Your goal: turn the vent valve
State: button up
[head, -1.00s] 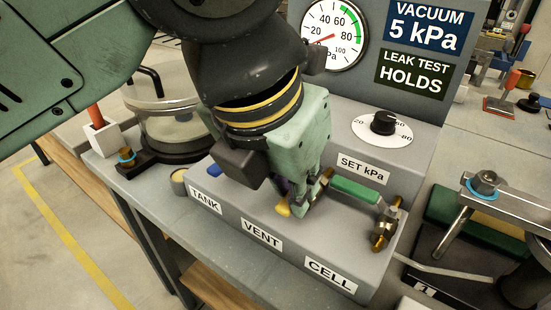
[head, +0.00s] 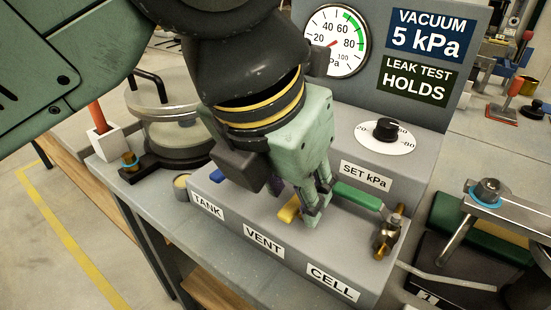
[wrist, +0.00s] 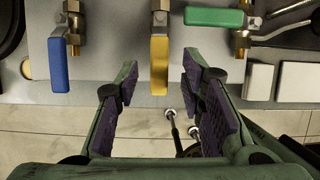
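The vent valve's yellow lever (head: 289,208) sits on the grey panel box behind the VENT label (head: 263,243), partly hidden by my gripper. In the wrist view the yellow lever (wrist: 159,65) points straight towards my gripper, in line with the blue lever. My gripper (wrist: 160,74) is open, with its purple-padded fingers on either side of the lever's near end. Gaps show on both sides, so neither finger appears to touch it. In the head view my gripper (head: 314,210) is low over the box, and its fingers look close to the lever.
A blue lever (wrist: 57,65) stands to the left and a green lever (wrist: 214,17), turned crosswise, to the right. A dial knob (head: 386,128) and a gauge (head: 336,41) are behind. The sign (head: 430,35) reads vacuum 5 kPa.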

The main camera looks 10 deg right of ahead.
jog(key=v, duration=0.7)
jog(key=shift+f, duration=0.1)
